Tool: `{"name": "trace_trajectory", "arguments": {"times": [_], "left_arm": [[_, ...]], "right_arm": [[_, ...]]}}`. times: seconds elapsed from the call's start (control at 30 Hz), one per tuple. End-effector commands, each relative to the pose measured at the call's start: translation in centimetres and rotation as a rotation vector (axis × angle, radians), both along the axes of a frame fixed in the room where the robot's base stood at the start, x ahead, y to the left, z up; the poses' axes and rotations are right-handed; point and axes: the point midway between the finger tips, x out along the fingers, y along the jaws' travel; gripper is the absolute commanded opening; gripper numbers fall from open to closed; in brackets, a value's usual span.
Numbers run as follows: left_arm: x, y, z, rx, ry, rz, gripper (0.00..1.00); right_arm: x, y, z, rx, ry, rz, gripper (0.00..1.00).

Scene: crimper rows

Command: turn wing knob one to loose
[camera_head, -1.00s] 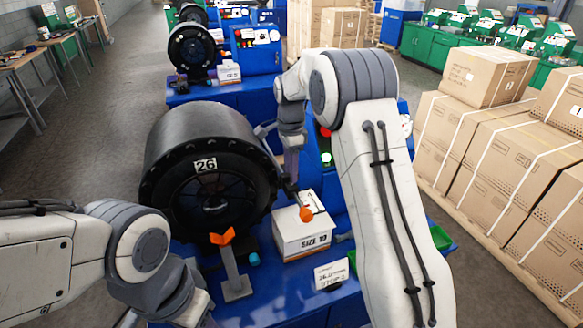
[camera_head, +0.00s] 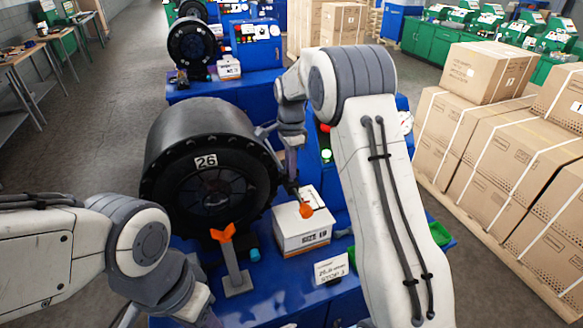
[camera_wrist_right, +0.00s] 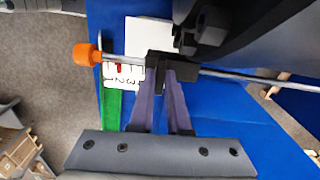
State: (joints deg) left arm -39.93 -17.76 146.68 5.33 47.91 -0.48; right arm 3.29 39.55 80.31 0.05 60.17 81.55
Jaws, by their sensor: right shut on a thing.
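An orange wing knob (camera_head: 223,233) sits on top of a grey upright post (camera_head: 236,275) in front of the black crimper head marked 26 (camera_head: 212,170). My right gripper (camera_head: 291,180) is beside the head's right side. In the right wrist view its purple fingers (camera_wrist_right: 166,75) are shut on a small black block (camera_wrist_right: 160,64) on a thin grey rod (camera_wrist_right: 225,74). The rod ends in an orange tip (camera_wrist_right: 87,54), which also shows in the head view (camera_head: 306,211). A numbered scale (camera_wrist_right: 124,73) with a red mark lies under the rod. My left gripper is out of view; only its arm shows.
A white box marked size 19 (camera_head: 302,225) stands on the blue machine, with a handwritten card (camera_head: 331,268) before it, partly legible as "STOP 3". A green tray (camera_head: 440,233) is at the right edge. Stacked cartons (camera_head: 500,150) stand at the right.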

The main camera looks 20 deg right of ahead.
Motion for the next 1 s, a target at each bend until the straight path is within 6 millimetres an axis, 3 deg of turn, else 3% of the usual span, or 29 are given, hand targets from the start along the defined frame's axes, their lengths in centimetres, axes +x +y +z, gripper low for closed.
{"name": "trace_trajectory", "arguments": {"times": [1.0], "left_arm": [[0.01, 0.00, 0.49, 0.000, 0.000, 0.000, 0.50]], "right_arm": [[0.13, -0.05, 0.19, -0.003, -0.004, 0.889, 0.00]]}}
